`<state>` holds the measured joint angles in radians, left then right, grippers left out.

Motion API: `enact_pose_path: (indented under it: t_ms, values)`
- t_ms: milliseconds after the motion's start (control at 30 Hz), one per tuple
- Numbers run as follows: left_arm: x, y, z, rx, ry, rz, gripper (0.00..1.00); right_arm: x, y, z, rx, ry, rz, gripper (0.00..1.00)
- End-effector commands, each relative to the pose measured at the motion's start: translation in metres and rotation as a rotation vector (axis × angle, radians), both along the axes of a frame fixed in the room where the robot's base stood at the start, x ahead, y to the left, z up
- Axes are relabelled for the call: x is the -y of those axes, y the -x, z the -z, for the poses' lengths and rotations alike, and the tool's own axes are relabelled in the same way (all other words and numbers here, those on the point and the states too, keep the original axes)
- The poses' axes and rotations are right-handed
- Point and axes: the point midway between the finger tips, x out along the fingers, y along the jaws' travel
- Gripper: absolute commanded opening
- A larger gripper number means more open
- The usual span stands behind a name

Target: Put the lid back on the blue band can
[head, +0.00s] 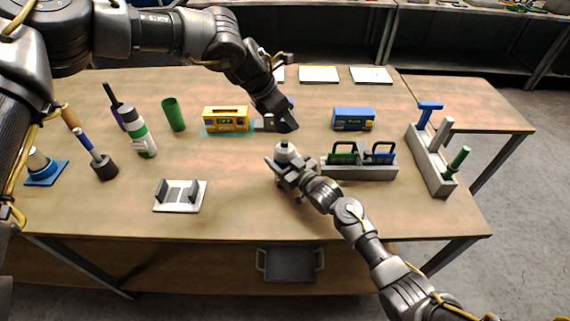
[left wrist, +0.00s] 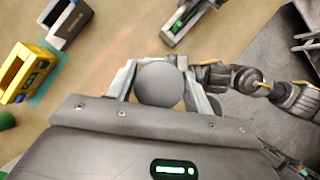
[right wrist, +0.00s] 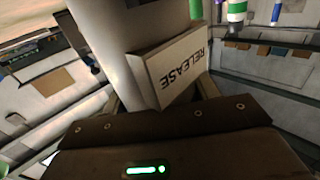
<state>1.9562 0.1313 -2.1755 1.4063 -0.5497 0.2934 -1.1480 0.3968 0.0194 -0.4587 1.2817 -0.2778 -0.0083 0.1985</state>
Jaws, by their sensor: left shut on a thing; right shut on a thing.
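The can (head: 284,156) stands near the middle of the table, pale at the top with a dark blue hint lower down. My right gripper (head: 286,168) is shut around it. In the right wrist view the pale cylinder (right wrist: 105,40) fills the grip beside a block marked RELEASE (right wrist: 178,68); no blue band shows there. My left gripper (head: 286,131) is just above the can, pointing down. In the left wrist view it is shut on a grey round piece, apparently the lid (left wrist: 160,84). Whether the lid touches the can is hidden.
A grey holder (head: 360,173) with green and blue handled pieces is close on the right. A yellow box (head: 227,118), a blue box (head: 352,118) and a white cradle (head: 181,196) stand around. The front middle table is clear.

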Motion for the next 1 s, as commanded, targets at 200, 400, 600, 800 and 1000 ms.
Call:
enact_pose_path:
  t_ms: [200, 400, 600, 800, 1000]
  values:
    - [0.001, 0.0, 0.032, 0.002, 0.012, -0.001, 0.3, 0.0, 0.0, 0.0, 0.0, 0.0, 0.0, 0.18]
    - [0.001, 0.0, 0.046, 0.009, 0.016, 0.0, 0.3, 0.0, 0.0, 0.0, 0.0, 0.0, 0.0, 0.18]
    - [0.001, 0.0, 0.046, 0.009, 0.016, 0.0, 0.3, 0.0, 0.0, 0.0, 0.0, 0.0, 0.0, 0.18]
    - [0.001, 0.0, 0.046, 0.009, 0.016, 0.0, 0.3, 0.0, 0.0, 0.0, 0.0, 0.0, 0.0, 0.18]
    - [0.001, 0.0, 0.049, 0.008, 0.016, -0.002, 0.3, 0.0, 0.0, 0.0, 0.0, 0.0, 0.0, 0.18]
